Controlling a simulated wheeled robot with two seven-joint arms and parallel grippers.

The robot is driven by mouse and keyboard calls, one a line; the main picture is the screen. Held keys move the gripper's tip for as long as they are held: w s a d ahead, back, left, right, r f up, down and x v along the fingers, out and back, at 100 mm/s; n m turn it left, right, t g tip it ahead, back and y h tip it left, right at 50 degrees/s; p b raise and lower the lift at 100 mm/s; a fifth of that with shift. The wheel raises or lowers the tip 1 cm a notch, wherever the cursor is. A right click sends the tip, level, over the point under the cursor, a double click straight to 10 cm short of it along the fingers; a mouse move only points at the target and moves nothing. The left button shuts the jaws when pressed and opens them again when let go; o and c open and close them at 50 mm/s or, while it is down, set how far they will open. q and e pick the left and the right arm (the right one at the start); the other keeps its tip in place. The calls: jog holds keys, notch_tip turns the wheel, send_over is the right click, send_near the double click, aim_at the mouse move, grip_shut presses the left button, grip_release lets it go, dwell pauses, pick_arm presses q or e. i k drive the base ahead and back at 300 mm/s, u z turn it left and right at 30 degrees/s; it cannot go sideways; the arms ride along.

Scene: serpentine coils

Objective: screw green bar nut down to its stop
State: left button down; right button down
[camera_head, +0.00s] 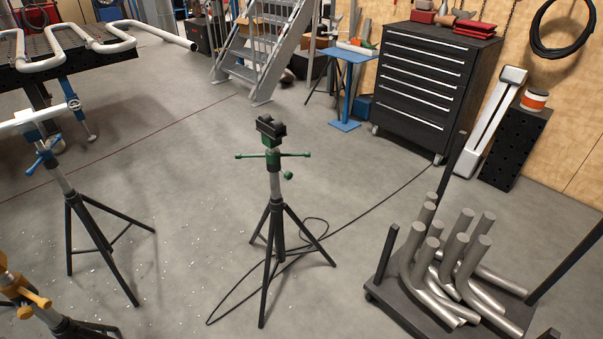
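The green bar nut (273,155) sits on the post of a black tripod stand (277,225) in the middle of the floor. Its green bars stick out to the left and right, with a shorter green knob (287,175) just below. A black V-shaped head (271,127) tops the stand above a green collar. The stand is upright. I cannot tell from here how far the nut is from its stop. Neither of my grippers shows in the head view.
A stand with blue parts (44,155) is at left, and one with yellow parts (22,290) at lower left. A cart of bent pipes (455,265) stands at right. A black cable (365,205) lies on the floor around the green stand. A dark drawer cabinet (430,80) stands behind.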

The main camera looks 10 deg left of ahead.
aim_at(273, 158)
jog(key=z, duration=0.6)
jog(key=i, duration=0.6)
jog(key=z, duration=0.55)
